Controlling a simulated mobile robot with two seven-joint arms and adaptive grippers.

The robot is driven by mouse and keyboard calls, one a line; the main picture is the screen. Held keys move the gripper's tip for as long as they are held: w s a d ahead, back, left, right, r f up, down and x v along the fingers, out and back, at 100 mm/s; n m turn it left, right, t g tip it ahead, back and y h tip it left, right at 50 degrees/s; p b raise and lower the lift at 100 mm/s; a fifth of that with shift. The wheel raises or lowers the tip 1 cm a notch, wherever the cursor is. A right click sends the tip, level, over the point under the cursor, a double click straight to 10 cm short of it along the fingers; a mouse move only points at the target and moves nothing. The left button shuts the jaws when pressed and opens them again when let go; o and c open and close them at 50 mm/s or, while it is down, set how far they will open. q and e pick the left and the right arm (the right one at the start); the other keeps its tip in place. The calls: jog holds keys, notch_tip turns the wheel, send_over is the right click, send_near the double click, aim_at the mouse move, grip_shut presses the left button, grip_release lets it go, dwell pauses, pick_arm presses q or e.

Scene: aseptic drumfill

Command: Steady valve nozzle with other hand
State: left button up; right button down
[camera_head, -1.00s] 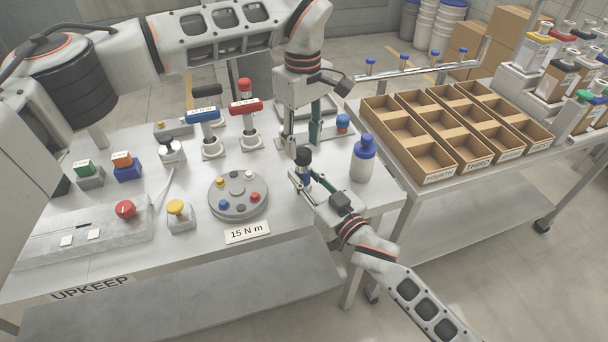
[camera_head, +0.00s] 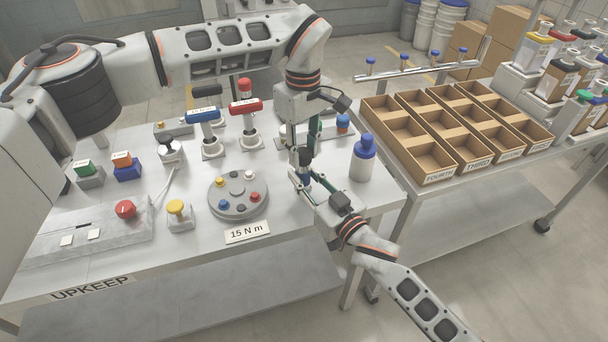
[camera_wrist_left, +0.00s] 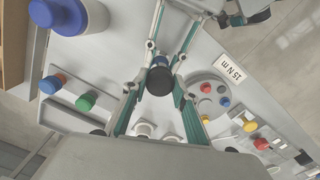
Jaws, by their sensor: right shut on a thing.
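The valve nozzle (camera_head: 304,157), a small part with a black cap over a blue band, stands upright in my right gripper (camera_head: 304,178), which is shut on it above the table's front right. My left gripper (camera_head: 301,140) points down from above with its fingers apart. In the left wrist view the nozzle's black cap (camera_wrist_left: 160,82) shows between the spread teal-padded fingers of my left gripper (camera_wrist_left: 157,100), with a gap on both sides. The nozzle's lower part is partly hidden by the right fingers.
A white bottle with a blue cap (camera_head: 363,158) stands close to the right of both grippers. A round grey disc with coloured knobs (camera_head: 238,198) lies to the left. Red and blue T-handles (camera_head: 245,106) stand behind. Cardboard bins (camera_head: 440,176) are on the right table.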

pick_arm(q)
jog(key=shift+r, duration=0.7)
pick_arm(e)
jog(key=shift+s+f, duration=0.1)
jog(key=shift+f, duration=0.4)
pick_arm(q)
jog(key=shift+r, duration=2.15)
pick_arm(e)
jog(key=c, duration=1.6)
grip_release()
jog(key=shift+c, duration=0.2)
pick_arm(q)
jog(key=w+a+r, duration=0.4)
jog(key=w, duration=0.2)
jog(key=shift+w+a, duration=0.15)
jog(key=shift+w, duration=0.25)
pick_arm(e)
jog(key=shift+r, duration=0.2)
jog(key=shift+r, duration=0.1)
jog(key=v, duration=1.2)
